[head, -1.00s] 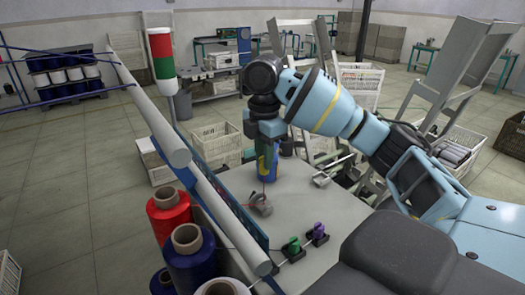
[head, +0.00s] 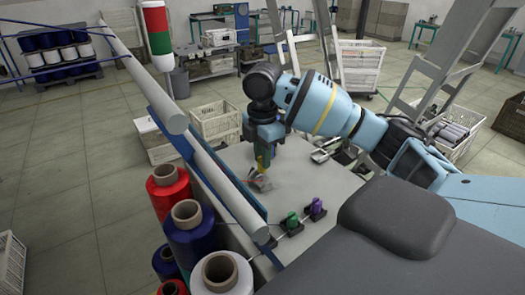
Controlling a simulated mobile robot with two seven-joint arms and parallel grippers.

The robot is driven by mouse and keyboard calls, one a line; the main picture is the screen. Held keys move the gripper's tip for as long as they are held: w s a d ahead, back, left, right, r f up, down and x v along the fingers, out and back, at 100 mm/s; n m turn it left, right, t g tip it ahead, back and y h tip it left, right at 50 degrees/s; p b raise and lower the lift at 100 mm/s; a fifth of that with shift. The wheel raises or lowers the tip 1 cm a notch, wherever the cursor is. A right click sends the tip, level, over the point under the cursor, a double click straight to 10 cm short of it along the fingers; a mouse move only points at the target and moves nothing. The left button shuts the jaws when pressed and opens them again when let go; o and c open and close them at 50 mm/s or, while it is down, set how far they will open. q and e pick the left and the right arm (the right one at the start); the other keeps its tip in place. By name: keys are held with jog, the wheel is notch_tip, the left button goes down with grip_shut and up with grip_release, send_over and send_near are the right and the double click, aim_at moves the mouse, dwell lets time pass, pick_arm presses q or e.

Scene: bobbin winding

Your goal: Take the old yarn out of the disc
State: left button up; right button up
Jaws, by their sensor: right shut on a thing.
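The disc (head: 262,185), small and grey with a trace of red on it, is on the grey worktop (head: 315,190), partly hidden under my right gripper. My right gripper (head: 263,166) reaches down from the right, directly above the disc and very close to it. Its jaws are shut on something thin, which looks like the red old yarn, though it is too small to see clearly. I cannot tell whether the fingertips touch the disc. My left gripper is not in view.
A green piece (head: 292,222) and a purple piece (head: 317,208) stand at the worktop's near edge. Red (head: 168,190), blue (head: 190,240) and white (head: 222,275) spools stand at the left. A long grey roller (head: 225,190) borders the worktop.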

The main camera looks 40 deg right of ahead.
jog(key=shift+f, duration=2)
jog(key=shift+r, duration=0.1)
jog(key=shift+r, duration=1.45)
jog(key=shift+r, duration=0.1)
jog(key=shift+r, duration=1.35)
jog(key=shift+s, duration=0.1)
